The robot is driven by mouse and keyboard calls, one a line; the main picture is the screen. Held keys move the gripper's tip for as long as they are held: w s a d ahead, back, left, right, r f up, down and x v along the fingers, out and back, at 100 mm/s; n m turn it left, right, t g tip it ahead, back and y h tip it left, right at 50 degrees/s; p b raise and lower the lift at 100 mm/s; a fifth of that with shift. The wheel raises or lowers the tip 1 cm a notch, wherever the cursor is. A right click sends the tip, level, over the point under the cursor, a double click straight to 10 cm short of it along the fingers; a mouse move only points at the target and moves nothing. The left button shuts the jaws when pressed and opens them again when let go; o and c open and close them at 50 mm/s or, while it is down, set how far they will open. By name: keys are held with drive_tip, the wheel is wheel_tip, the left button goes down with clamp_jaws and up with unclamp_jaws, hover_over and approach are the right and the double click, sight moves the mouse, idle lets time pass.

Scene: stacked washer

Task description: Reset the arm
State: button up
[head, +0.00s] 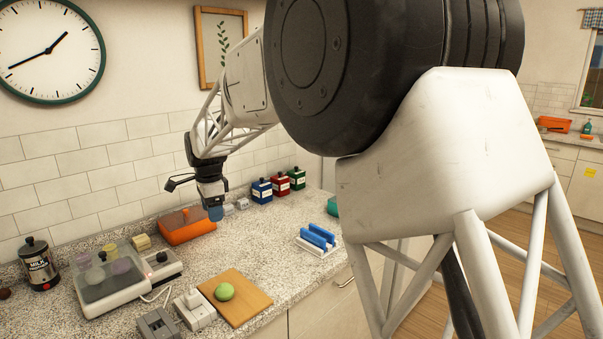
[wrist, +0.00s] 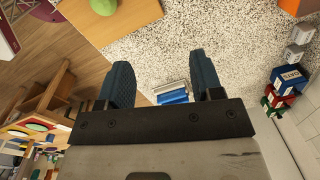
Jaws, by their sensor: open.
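My gripper (wrist: 163,88) is open and empty in the wrist view, its two blue fingers spread apart. In the head view my gripper (head: 214,212) hangs at the end of my arm, pointing down above the far part of the speckled counter (head: 250,240), close to an orange box (head: 187,228). My arm reaches from the right toward the back wall, and its large links hide much of the picture's middle and right.
A white rack with blue pieces (head: 318,238) stands near the counter's front edge. A clear-lidded box (head: 110,270) is at left.

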drive_tip(key=s+d+r+n, duration=0.2)
drive_tip(key=s+d, duration=0.4)
drive_tip(key=d, duration=0.3)
drive_tip(key=s+d+r+n+t, duration=0.1)
drive_tip(key=s+d+r+n, duration=0.1)
drive_tip(key=s+d, duration=0.6)
drive_tip(key=s+d+r+n, duration=0.2)
drive_tip(key=s+d, duration=0.3)
drive_tip(key=d, duration=0.6)
drive_tip(key=s+d+f+n, duration=0.2)
drive_tip(key=s+d, duration=0.3)
drive_tip(key=s, duration=0.3)
drive_tip(key=s+d+f+n, duration=0.1)
drive_tip(key=s+d+f, duration=0.1)
drive_tip(key=s+d, duration=0.3)
drive_tip(key=s+d+f+n+t, duration=0.1)
drive_tip(key=s+d, duration=0.4)
drive_tip(key=s, duration=0.7)
wheel_tip(320, 180, down, 2)
drive_tip(key=shift+f+n, duration=0.1)
drive_tip(key=shift+n, duration=0.7)
